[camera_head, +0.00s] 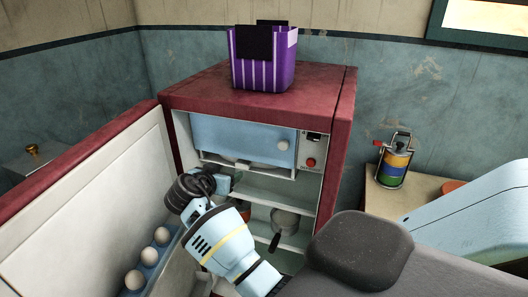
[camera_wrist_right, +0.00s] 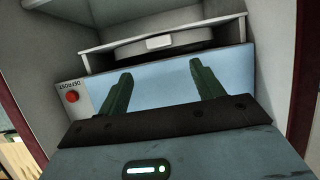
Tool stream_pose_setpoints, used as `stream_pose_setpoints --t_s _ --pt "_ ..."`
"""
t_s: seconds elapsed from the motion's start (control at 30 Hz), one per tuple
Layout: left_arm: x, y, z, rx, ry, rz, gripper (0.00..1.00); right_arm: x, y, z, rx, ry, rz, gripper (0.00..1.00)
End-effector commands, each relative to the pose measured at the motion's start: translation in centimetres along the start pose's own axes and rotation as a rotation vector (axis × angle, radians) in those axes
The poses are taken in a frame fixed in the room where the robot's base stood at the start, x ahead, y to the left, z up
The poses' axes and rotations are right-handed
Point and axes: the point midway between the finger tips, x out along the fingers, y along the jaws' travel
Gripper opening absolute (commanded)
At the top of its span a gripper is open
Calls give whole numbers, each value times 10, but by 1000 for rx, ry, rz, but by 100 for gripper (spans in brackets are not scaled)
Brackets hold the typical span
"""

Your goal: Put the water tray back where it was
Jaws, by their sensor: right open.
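The white water tray (camera_head: 250,164) appears to be the shallow piece in the slot under the blue freezer door of the open fridge. In the right wrist view, which is turned upside down, its white front with a raised grip (camera_wrist_right: 158,43) shows beyond the blue panel. My right gripper (camera_head: 234,178) is just below and in front of the slot, inside the fridge opening. Its two dark fingers (camera_wrist_right: 160,68) are apart, with nothing seen between them. The tray's depth in the slot is hard to tell. My left gripper is not in view.
The fridge door (camera_head: 75,220) stands open at left, with several eggs (camera_head: 147,257) on its rack. Pots (camera_head: 285,222) stand on the shelves below. A purple basket (camera_head: 262,60) is on top of the fridge.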

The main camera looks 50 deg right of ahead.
Motion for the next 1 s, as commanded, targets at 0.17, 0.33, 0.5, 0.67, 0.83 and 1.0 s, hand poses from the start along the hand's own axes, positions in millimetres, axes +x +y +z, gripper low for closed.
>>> stream_pose_setpoints --t_s 0.17,0.33,0.5,0.67,0.83,1.0 --pt "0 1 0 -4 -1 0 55 8 11 66 -158 -52 -104 67" --pt "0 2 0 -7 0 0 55 1 36 168 -389 -135 -312 67" --pt "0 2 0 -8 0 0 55 -26 79 260 -571 -213 -531 67" --pt "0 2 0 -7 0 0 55 -67 131 330 -685 -276 -732 67" --pt "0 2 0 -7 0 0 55 -123 194 381 -740 -333 -927 67" --pt "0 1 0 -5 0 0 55 -173 246 403 -741 -364 -1062 67"
